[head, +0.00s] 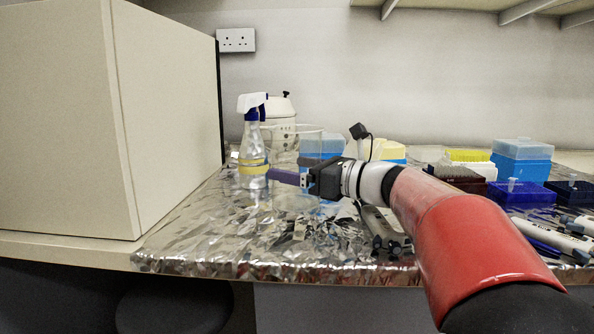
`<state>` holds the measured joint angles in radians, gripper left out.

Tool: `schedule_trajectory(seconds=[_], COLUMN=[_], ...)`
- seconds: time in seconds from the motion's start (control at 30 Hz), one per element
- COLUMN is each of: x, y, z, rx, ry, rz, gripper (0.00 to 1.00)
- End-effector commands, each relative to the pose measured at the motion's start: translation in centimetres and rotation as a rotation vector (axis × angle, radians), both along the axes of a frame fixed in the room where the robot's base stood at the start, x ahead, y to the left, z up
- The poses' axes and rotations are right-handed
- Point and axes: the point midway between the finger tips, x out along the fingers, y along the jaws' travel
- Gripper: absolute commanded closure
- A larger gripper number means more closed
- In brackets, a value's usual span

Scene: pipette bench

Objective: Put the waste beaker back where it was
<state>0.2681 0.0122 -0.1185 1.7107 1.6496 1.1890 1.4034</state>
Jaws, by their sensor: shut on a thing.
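The waste beaker (283,201) is a large clear glass vessel, hard to see against the foil-covered bench. Its faint rim shows just behind and above my gripper. My gripper (272,176) reaches in from the right with its purple fingers level, shut on the beaker's side. The beaker looks upright. I cannot tell whether its base touches the foil or hangs just above it.
A spray bottle (252,150) stands close to the left of the beaker, and a white canister (282,108) behind. Blue tip boxes (522,162) and pens (560,240) fill the right. A dark grey tool (383,230) lies below my wrist. The foil's left front (195,240) is clear.

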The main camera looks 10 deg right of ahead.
Motion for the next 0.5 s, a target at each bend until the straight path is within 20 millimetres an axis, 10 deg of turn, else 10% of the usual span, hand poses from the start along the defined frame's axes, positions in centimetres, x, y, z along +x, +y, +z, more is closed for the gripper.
schedule_trajectory(seconds=[0.2,0.23,0.5], x=[-0.01,0.00,0.01], y=[0.00,0.00,0.00], z=[-0.35,-0.40,-0.31], rx=[0.000,0.000,0.000], ry=[0.000,0.001,0.001], rz=[0.000,0.000,0.000], gripper=[0.43,0.12,0.00])
